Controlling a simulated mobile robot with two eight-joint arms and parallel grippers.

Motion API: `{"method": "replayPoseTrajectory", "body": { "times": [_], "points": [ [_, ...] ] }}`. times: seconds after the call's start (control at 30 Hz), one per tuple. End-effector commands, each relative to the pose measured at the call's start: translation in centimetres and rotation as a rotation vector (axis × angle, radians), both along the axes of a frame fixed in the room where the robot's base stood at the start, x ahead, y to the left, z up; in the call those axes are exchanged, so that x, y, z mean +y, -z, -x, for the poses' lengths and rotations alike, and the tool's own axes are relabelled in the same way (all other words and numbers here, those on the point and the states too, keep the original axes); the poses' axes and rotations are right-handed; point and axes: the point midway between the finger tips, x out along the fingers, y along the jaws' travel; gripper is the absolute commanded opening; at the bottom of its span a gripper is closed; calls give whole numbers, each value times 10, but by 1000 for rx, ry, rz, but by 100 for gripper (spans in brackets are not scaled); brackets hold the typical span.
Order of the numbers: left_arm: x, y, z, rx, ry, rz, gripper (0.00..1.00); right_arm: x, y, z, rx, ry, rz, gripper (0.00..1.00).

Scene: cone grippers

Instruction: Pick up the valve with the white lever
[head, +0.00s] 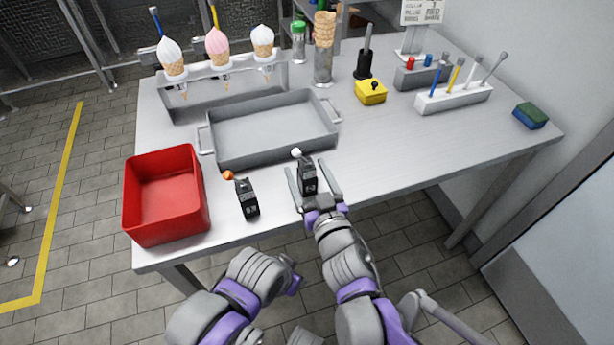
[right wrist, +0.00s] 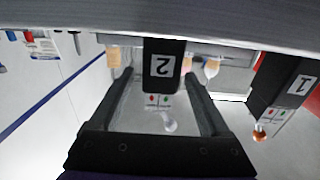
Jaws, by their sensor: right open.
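The valve with the white lever (head: 308,180) is a small black block standing upright near the table's front edge, its white-tipped lever at the top. In the right wrist view this valve (right wrist: 163,62) carries a "2" label and appears upside down. My right gripper (head: 307,168) is open, with one finger on each side of this valve. Gaps show between valve and fingers in the wrist view. My left gripper is not visible; only parts of that arm show.
A red bin (head: 135,210) stands at the table's left front. A grey tray (head: 225,152) lies behind the valves. An ice cream cone rack (head: 190,105), a yellow box (head: 370,93) and tool holders (head: 455,97) stand farther back. The table right of the gripper is clear.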

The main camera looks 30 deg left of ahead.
Motion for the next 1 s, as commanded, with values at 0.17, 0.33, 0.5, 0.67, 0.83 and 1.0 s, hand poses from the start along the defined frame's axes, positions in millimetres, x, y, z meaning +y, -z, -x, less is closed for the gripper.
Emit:
{"method": "replayPoseTrajectory", "body": {
  "times": [0.17, 0.33, 0.5, 0.67, 0.83, 1.0],
  "points": [
    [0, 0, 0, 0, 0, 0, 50, 4, 0, -4, 1, 0, -1, 80],
    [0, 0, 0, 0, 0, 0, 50, 4, 0, -3, 1, 1, -1, 71],
    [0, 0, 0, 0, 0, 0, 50, 4, 0, -4, 1, 1, 0, 40],
    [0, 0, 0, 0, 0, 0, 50, 4, 0, -4, 1, 1, 0, 12],
    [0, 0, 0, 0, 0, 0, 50, 4, 0, -3, 1, 1, 1, 0],
    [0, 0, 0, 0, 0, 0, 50, 4, 0, -3, 0, 1, 0, 0]
  ]
}}
